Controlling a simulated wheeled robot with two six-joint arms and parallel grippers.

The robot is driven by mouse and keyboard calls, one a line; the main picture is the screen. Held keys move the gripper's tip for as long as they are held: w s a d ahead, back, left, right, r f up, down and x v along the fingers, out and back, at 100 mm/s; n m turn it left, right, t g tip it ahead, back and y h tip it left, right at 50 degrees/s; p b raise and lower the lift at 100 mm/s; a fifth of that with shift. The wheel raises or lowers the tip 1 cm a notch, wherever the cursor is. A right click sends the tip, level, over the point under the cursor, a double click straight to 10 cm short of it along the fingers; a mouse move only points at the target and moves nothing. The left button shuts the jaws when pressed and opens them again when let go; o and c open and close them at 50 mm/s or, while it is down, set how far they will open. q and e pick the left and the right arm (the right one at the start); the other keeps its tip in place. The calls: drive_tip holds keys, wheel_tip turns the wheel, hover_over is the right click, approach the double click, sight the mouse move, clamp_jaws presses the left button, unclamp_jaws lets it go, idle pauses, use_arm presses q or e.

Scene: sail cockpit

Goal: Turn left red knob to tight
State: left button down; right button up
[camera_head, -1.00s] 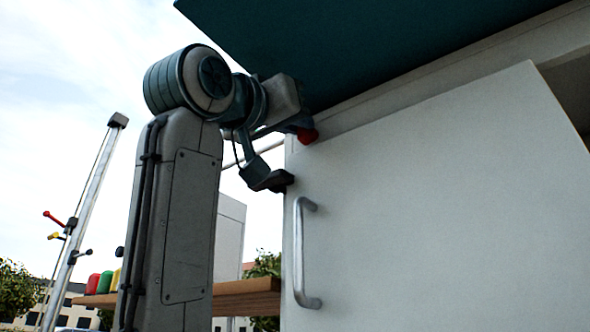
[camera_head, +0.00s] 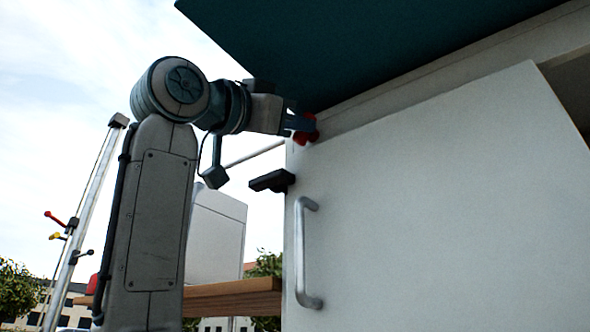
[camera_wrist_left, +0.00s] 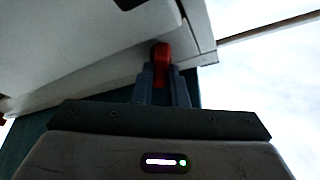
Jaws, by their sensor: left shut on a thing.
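The red knob (camera_head: 306,130) sits at the upper left corner of the white panel (camera_head: 430,190), just under the dark teal canopy (camera_head: 350,40). My left gripper (camera_head: 300,124) reaches it from the left and is shut on it. In the left wrist view, the red knob (camera_wrist_left: 161,58) shows between the two fingers of my left gripper (camera_wrist_left: 162,78). The fingers hide part of the knob. My right gripper is not in view.
A metal handle (camera_head: 301,255) stands upright on the white panel below the knob. A dark bracket (camera_head: 271,181) sticks out at the panel's left edge. A wooden board (camera_head: 235,293) lies lower left. A metal post (camera_head: 85,220) stands far left.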

use_arm(q)
drive_tip(key=shift+m, duration=0.4)
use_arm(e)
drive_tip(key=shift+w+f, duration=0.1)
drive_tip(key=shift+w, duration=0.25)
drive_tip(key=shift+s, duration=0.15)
use_arm(q)
drive_tip(key=c, duration=1.4)
unclamp_jaws()
drive_tip(key=shift+c, duration=0.2)
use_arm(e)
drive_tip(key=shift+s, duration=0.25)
